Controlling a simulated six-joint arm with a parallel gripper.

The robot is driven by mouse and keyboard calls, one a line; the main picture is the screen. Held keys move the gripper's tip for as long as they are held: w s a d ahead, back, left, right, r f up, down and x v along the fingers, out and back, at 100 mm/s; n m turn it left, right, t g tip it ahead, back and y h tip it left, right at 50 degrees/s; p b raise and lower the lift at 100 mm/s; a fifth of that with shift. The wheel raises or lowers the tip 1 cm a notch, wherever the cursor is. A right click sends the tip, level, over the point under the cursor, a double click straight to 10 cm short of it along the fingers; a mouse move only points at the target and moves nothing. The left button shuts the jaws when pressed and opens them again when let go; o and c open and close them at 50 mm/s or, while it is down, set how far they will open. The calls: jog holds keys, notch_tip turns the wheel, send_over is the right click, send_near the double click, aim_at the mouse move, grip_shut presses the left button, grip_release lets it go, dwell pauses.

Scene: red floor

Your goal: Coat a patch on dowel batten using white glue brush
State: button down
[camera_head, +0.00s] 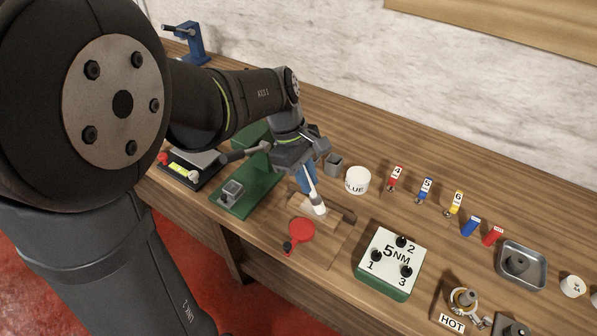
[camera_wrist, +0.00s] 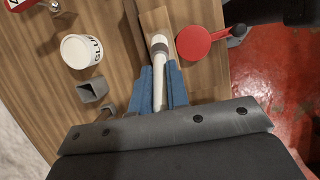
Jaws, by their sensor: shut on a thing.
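My gripper (camera_head: 311,176) is shut on a white-handled brush (camera_head: 315,198), with its blue fingers on either side of the handle. In the wrist view the brush (camera_wrist: 159,75) points away from the fingers, with a grey band near its far end. The brush end is low over or on a wooden batten (camera_head: 302,206); I cannot tell whether it touches. The batten also shows in the wrist view (camera_wrist: 157,20). A white tub marked GLUE (camera_head: 357,181) stands behind and to the right of the brush. It also shows in the wrist view (camera_wrist: 81,51).
A red paddle (camera_head: 301,232) lies in front of the batten. A grey square cup (camera_head: 334,164) stands beside the glue tub. A green-based 5 NM block (camera_head: 390,262) is to the right. Numbered tags (camera_head: 396,178), a metal tray (camera_head: 521,264) and a green plate (camera_head: 247,190) are also on the bench.

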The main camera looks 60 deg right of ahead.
aim_at(319, 199)
jog(key=s, duration=0.3)
jog(key=shift+s+r, duration=0.1)
jog(key=shift+s, duration=0.05)
notch_tip(319, 199, up, 8)
jog(key=shift+r, duration=0.2)
dwell(0.3)
jog(key=shift+a, duration=0.1)
